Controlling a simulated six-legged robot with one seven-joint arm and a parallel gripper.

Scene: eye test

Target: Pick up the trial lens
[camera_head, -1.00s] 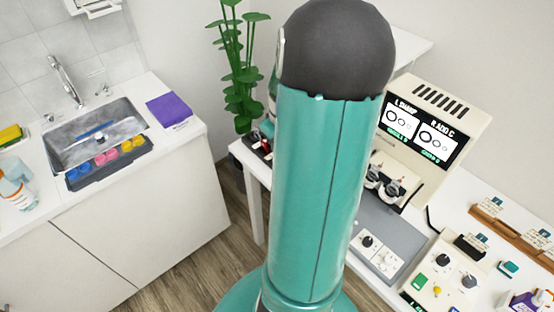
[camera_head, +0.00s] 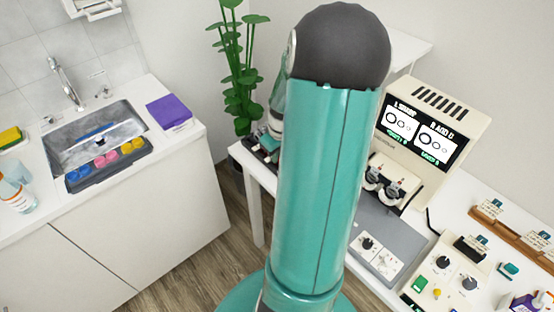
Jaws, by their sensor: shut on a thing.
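My own teal arm link with its dark rounded top stands upright in the middle and covers much of the white table (camera_head: 254,196). A narrower part of my arm shows at its left edge, over the table's left end. I cannot make out a trial lens.
A cream eye-test machine (camera_head: 462,100) with a lit screen stands right of my arm. A control box (camera_head: 447,270) and a wooden card rack (camera_head: 512,234) are on the table. At left, a counter holds a sink (camera_head: 95,135) and purple box (camera_head: 169,111). Floor shows between.

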